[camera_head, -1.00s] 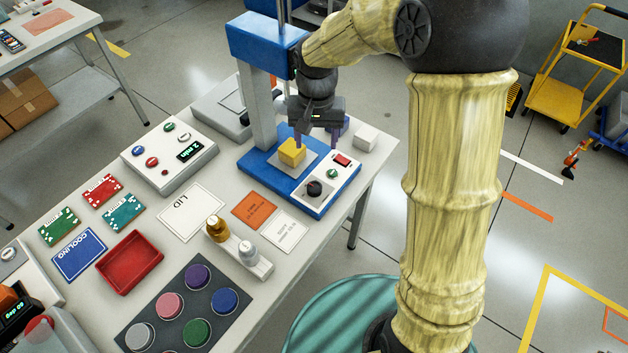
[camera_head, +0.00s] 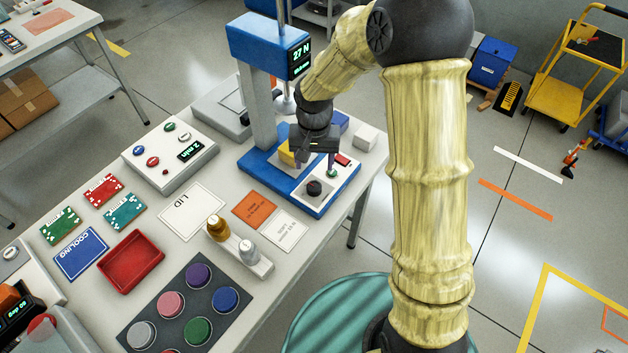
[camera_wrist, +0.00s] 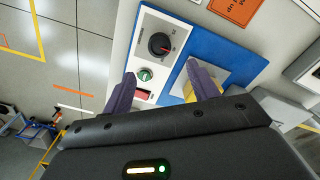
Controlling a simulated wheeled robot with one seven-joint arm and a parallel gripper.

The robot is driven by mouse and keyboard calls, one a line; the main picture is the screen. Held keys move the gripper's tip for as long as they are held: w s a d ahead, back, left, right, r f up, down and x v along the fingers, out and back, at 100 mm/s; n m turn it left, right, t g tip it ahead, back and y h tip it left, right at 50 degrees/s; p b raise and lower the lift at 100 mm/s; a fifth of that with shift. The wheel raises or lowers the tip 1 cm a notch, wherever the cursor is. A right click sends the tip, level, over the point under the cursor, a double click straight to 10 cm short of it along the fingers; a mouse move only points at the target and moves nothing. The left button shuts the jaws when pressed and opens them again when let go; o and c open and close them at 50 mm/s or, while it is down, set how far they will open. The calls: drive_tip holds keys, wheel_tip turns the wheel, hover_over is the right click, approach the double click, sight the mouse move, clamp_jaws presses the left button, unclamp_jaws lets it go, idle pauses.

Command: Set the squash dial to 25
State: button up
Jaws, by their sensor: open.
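The squash dial is a black round knob (camera_head: 314,188) on the white panel at the front of the blue press base (camera_head: 325,207). In the wrist view the knob (camera_wrist: 159,43) shows with a small red pointer mark; its scale is too small to read. My gripper (camera_head: 318,166) is open and above the panel, a little behind the knob and apart from it. In the wrist view its two purple fingers (camera_wrist: 160,78) straddle the area of the green knob (camera_wrist: 145,74) and red switch (camera_wrist: 142,95). A yellow cube (camera_head: 287,154), partly hidden by my gripper, sits on the press plate. The press display (camera_head: 300,58) reads 27 N.
A white cube (camera_head: 366,139) stands right of the press. A control box (camera_head: 170,155) reading "2 min" stands to the left. Gold and silver weights (camera_head: 232,240) and flat cards lie in front.

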sight(314, 185)
wheel_tip(314, 185, down, 9)
drive_tip(key=shift+f+p, duration=0.15)
drive_tip(key=shift+p, duration=0.25)
drive_tip(key=c, duration=1)
